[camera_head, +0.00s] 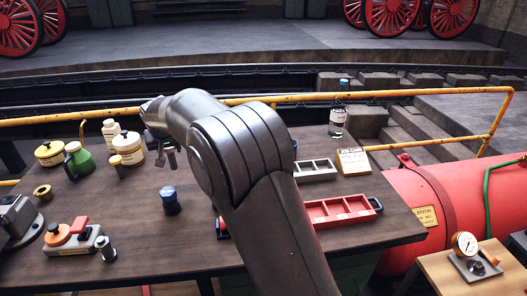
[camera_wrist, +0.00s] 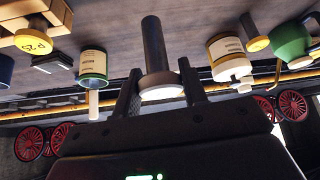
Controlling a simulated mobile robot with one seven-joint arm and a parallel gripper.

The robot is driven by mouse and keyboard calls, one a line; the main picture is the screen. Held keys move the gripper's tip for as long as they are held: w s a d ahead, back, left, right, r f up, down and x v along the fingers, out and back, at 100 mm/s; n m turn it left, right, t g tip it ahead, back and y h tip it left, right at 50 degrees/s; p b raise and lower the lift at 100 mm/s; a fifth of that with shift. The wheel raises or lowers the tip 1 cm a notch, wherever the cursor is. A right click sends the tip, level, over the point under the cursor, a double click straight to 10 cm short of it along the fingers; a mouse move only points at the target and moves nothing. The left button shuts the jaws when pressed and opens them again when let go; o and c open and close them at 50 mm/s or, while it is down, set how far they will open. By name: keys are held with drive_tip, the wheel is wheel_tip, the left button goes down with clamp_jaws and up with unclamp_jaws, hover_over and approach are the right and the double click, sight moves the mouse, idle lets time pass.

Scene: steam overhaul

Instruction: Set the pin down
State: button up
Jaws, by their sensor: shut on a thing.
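My gripper (camera_head: 166,152) is over the back left part of the wooden workbench (camera_head: 140,215) in the head view. In the wrist view, which is upside down, my gripper (camera_wrist: 160,75) is shut on the pin. The pin (camera_wrist: 153,45) has a dark straight shaft and a wider tan collar with a pale end face. The collar sits between the two fingers and the shaft points away from my palm, toward the bench top. I cannot tell whether its far end touches the bench. The pin cannot be made out clearly in the head view.
Cream cans (camera_head: 127,148), a green oil can (camera_head: 78,162) and a white bottle (camera_head: 110,132) stand close left. A blue-topped jar (camera_head: 170,202) stands in front. A red tray (camera_head: 340,211) and grey tray (camera_head: 316,171) lie right. Bare bench shows around the jar.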

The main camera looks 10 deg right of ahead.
drive_tip(key=w+d+m, duration=0.1)
drive_tip(key=w+d, duration=0.2)
drive_tip(key=d, duration=0.7)
drive_tip(key=w+d+h, duration=0.1)
drive_tip(key=w+d, duration=0.2)
drive_tip(key=d, duration=0.7)
drive_tip(key=w+d+m, duration=0.1)
drive_tip(key=w+d, duration=0.3)
drive_tip(key=d, duration=0.7)
drive_tip(key=s+d+m+h, duration=0.1)
drive_tip(key=s+d, duration=0.1)
drive_tip(key=d, duration=1.3)
drive_tip(key=s+d+m, duration=0.1)
drive_tip(key=s+d, duration=0.1)
drive_tip(key=d, duration=1.2)
drive_tip(key=shift+w+a+f, duration=1.25)
drive_tip(key=shift+w+f, duration=0.1)
drive_tip(key=shift+f, duration=0.4)
drive_tip(key=shift+w+a+f, duration=1.3)
drive_tip(key=shift+f, duration=0.5)
drive_tip(key=shift+w+a+f, duration=1.25)
drive_tip(key=shift+w+f, duration=0.1)
drive_tip(key=shift+f, duration=0.4)
drive_tip(key=shift+f, duration=0.15)
drive_tip(key=o, duration=1.3)
drive_tip(key=shift+f, duration=0.1)
